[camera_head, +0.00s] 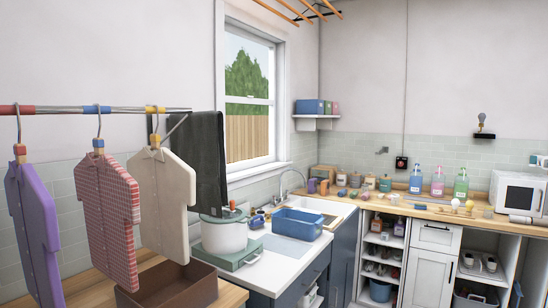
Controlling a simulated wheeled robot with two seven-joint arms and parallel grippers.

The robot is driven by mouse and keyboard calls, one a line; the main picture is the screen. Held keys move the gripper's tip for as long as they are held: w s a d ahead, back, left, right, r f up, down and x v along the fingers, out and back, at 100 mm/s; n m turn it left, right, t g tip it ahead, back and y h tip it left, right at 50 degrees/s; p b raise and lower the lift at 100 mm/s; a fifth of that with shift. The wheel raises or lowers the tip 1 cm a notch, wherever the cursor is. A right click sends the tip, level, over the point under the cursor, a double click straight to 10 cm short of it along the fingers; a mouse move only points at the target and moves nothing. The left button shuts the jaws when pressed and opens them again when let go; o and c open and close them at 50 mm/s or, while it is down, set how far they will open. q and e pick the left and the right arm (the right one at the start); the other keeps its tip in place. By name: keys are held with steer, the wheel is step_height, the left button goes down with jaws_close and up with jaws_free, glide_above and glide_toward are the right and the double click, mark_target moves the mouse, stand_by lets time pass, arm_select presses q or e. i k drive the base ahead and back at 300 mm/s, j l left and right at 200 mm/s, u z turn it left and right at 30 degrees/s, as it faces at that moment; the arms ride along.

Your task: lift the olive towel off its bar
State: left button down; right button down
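A dark grey-green towel (207,150), the only towel I can make out, hangs behind the cream shirt and left of the window. Its top is folded over, and the cream shirt hides part of its left side. The bar under its fold is not clearly visible. The towel's lower end hangs close behind the white pot. Neither of my grippers shows in this view.
A metal rail (75,109) holds purple (34,225), red-checked (107,215) and cream (160,205) shirts in front. Below are a brown box (170,288), a white pot (224,235) on a green hob and a blue basin (297,224) near the sink.

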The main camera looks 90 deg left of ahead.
mark_target(199, 142)
steer(key=u, duration=3.3)
steer(key=i+l+z, duration=0.15)
steer(key=i, duration=0.3)
